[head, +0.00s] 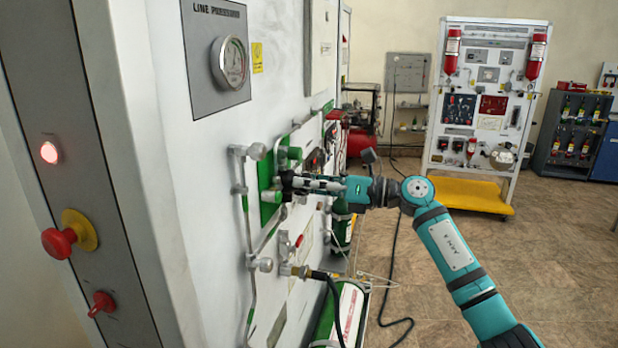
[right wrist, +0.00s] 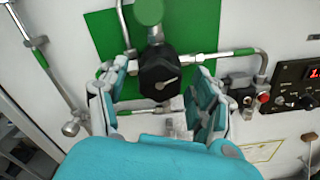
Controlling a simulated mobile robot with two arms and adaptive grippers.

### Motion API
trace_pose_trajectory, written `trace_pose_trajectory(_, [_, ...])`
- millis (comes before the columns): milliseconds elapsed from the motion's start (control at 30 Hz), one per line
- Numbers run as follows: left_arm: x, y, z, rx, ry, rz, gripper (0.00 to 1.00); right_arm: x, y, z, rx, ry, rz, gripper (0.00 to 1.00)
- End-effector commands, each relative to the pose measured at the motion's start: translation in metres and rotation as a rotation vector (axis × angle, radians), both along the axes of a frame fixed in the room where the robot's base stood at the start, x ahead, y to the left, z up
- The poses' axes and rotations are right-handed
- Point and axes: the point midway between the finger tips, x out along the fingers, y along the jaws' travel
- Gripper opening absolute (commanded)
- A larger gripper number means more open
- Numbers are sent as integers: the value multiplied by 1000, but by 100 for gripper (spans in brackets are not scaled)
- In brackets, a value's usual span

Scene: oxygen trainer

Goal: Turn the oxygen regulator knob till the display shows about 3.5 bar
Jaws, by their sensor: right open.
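The black regulator knob (right wrist: 160,76) with a pale pointer mark sits in front of a green plate (right wrist: 103,32) in the right wrist view. My right gripper (right wrist: 164,84) is open, with one finger on each side of the knob. I cannot tell whether the fingers touch it. In the head view my right gripper (head: 289,185) is at the green plate (head: 266,183) on the white panel, and it hides most of the knob. The red-digit display (right wrist: 312,73) is cut off at the right edge of the wrist view, so its value cannot be read. My left gripper is not in view.
Metal pipes (right wrist: 240,54) run beside the knob. A round line pressure gauge (head: 229,62) is higher on the panel. A red stop button (head: 58,242) is on the near cabinet side. A green cylinder (head: 341,315) and hose stand below my arm. Floor at right is open.

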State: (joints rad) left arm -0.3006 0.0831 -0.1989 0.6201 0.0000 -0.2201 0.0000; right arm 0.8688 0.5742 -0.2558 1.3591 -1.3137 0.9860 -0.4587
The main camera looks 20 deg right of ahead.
Motion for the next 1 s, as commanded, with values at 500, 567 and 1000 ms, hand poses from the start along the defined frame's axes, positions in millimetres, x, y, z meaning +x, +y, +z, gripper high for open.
trace_pose_trajectory(500, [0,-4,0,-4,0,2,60,1,1,0,0,0,0,37])
trace_pose_trajectory(567, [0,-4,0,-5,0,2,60,1,1,0,0,0,-1,29])
trace_pose_trajectory(1000, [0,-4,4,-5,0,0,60,1,1,1,20,30,-1,10])
